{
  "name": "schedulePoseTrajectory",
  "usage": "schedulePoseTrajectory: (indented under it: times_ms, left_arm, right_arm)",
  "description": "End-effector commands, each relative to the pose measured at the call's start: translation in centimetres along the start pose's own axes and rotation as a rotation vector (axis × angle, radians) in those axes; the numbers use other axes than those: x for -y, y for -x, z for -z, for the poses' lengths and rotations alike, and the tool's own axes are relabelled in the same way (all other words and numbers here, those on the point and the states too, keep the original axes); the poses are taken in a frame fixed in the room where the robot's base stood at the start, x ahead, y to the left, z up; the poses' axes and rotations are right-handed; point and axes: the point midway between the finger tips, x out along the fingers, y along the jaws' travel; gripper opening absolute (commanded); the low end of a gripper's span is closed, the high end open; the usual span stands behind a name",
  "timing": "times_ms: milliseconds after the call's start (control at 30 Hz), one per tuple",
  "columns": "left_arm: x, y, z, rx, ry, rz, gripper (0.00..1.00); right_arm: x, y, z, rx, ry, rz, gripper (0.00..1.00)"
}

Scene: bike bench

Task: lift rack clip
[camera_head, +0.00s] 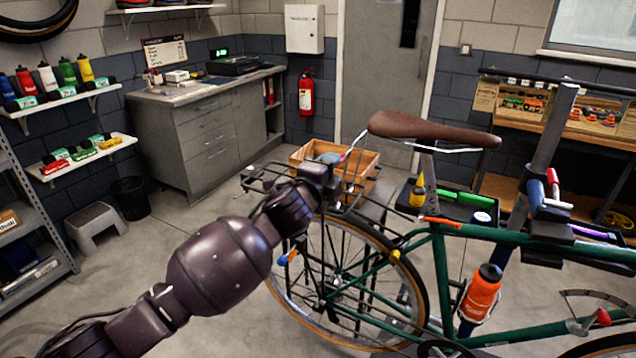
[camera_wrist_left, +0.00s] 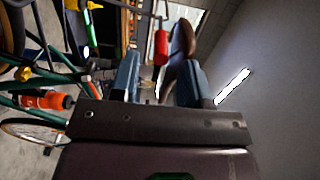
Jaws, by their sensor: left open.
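The green bicycle's rear rack (camera_head: 262,180) is a dark wire frame behind the brown saddle. In the left wrist view a red grip (camera_wrist_left: 161,47) on a thin metal stem shows beyond and between the two blue-grey fingers of my left gripper (camera_wrist_left: 160,82). The fingers are apart, and I see nothing held between them. Whether they touch the red grip is unclear. My right gripper is not in view.
The brown saddle (camera_head: 425,128) is close to the right of the gripper. A wooden crate (camera_head: 368,168) and a dark tool tray (camera_head: 455,208) stand behind the bike. An orange bottle (camera_head: 481,293) sits on the frame. The floor at left is mostly clear.

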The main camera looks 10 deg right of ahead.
Motion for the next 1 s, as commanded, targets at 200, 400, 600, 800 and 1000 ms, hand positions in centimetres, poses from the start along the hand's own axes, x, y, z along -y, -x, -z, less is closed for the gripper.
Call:
schedulePoseTrajectory:
  times_ms: [200,400,600,800,1000]
  left_arm:
    - [-0.1,3.2,0.0,-0.002,0.000,0.000,0.42]
    - [-0.1,5.2,0.1,-0.001,0.000,0.000,0.42]
    - [0.0,6.1,0.1,-0.002,0.000,0.001,0.42]
    - [0.0,6.1,0.1,-0.002,0.000,0.000,0.42]
    - [0.0,6.1,0.1,-0.002,0.020,0.001,0.42]
  right_arm:
    - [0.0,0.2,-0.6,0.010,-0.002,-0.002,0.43]
    - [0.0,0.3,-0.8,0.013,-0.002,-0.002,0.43]
    - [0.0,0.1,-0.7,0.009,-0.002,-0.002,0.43]
    - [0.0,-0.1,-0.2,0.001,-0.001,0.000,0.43]
    - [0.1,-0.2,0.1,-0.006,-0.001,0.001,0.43]
